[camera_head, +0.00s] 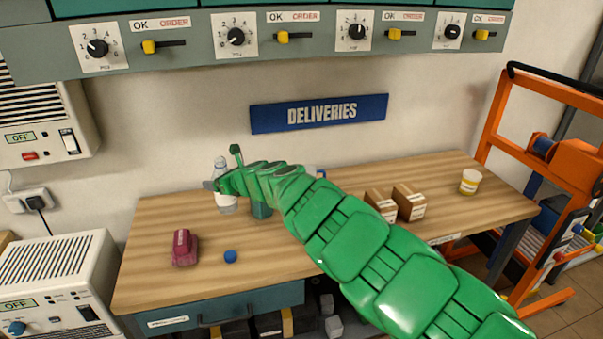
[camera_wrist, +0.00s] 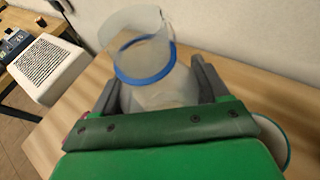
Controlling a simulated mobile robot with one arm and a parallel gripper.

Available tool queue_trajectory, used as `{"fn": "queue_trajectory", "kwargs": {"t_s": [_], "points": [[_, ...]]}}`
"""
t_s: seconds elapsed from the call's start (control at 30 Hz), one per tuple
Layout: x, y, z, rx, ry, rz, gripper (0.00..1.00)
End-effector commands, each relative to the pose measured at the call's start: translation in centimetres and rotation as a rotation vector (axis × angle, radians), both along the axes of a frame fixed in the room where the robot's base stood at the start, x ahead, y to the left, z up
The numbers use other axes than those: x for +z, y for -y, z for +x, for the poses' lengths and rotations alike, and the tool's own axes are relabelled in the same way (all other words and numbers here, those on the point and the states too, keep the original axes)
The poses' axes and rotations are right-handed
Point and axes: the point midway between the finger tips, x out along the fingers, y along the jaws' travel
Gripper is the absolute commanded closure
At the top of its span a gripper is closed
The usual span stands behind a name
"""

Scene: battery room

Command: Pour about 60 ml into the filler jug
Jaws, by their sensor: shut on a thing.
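My gripper (camera_wrist: 157,90) is shut on a clear bottle (camera_wrist: 142,52) with a blue ring, seen between its dark fingers in the wrist view. In the head view the clear bottle (camera_head: 221,176) is at the back left of the bench, beside the tip of my gripper (camera_head: 212,185). It looks close to upright there. I cannot make out the liquid level. A round vessel with a blue-green rim (camera_wrist: 287,150) shows partly at the lower right of the wrist view, mostly hidden by my gripper. I cannot tell whether it is the filler jug.
A wooden bench (camera_head: 150,285) bears a dark red object (camera_head: 184,248), a blue cap (camera_head: 230,256), two brown boxes (camera_head: 408,202) and a white-and-yellow cup (camera_head: 470,182). An orange frame (camera_head: 520,150) stands at right. A control panel (camera_head: 190,45) overhangs the back. The bench's front left is largely clear.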

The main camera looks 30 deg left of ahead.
Motion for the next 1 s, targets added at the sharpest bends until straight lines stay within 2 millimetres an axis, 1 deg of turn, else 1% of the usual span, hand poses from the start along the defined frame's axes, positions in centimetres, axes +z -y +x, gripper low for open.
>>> {"fn": "queue_trajectory", "kwargs": {"t_s": [0.03, 0.2, 0.3, 0.4, 0.57, 0.7, 1.0], "points": [[1.0, -0.5, 0.0, -0.011, 0.003, 0.002, 0.69], [3.5, -1.2, 1.4, -0.080, 0.001, 0.001, 0.69], [4.6, -1.1, 2.8, -0.126, -0.001, 0.000, 0.69], [5.3, -0.8, 4.6, -0.181, 0.000, 0.001, 0.69], [5.8, 0.0, 7.5, -0.261, -0.003, 0.001, 0.69], [5.8, 0.8, 9.9, -0.326, -0.004, 0.000, 0.69], [5.6, 2.5, 13.8, -0.432, -0.004, -0.001, 0.69]]}}
